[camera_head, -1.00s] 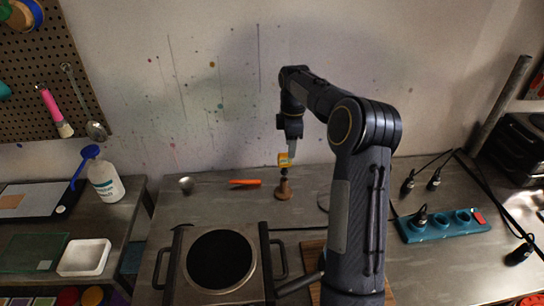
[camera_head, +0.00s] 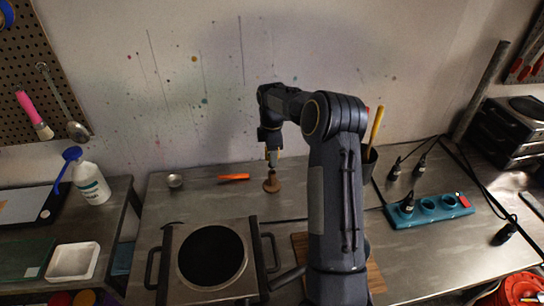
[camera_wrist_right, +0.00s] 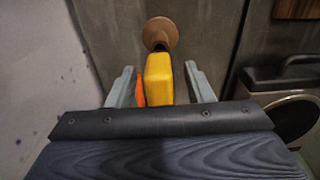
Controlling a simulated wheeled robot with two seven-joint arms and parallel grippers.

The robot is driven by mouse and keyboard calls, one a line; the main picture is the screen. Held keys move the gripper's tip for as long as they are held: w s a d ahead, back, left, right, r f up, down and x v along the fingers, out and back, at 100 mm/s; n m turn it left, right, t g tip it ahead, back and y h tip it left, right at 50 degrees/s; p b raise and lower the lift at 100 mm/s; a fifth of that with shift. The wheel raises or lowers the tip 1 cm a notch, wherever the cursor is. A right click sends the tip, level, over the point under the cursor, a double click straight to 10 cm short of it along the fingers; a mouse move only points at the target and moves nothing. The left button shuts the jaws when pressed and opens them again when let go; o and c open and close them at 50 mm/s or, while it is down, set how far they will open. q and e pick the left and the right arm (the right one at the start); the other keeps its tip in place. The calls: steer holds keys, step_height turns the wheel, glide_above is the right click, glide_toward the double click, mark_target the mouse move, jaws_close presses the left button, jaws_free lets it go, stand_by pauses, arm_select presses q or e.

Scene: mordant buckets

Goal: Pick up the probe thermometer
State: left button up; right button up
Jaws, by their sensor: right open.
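The probe thermometer, with a yellow body (camera_wrist_right: 159,80), stands upright in a small brown round stand (camera_head: 271,184). In the wrist view the stand (camera_wrist_right: 160,33) shows beyond the body, with a dark part between them. My right gripper (camera_head: 272,157) reaches down over it from above. In the wrist view the right gripper (camera_wrist_right: 161,84) is open, one finger on each side of the yellow body, with a gap visible on both sides. In the head view the gripper mostly hides the yellow body. My left gripper is not in view.
An orange object (camera_head: 234,177) and a small metal cup (camera_head: 175,181) lie left of the stand. A hot plate (camera_head: 212,256) is in front. A dark cup (camera_head: 368,163) with tools and a teal power strip (camera_head: 429,211) are to the right. The wall is close behind.

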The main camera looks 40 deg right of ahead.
steer(key=shift+c, duration=0.2)
jaws_close()
steer(key=shift+r, duration=0.1)
step_height(320, 180, up, 10)
steer(key=shift+f, duration=0.1)
stand_by(0.4)
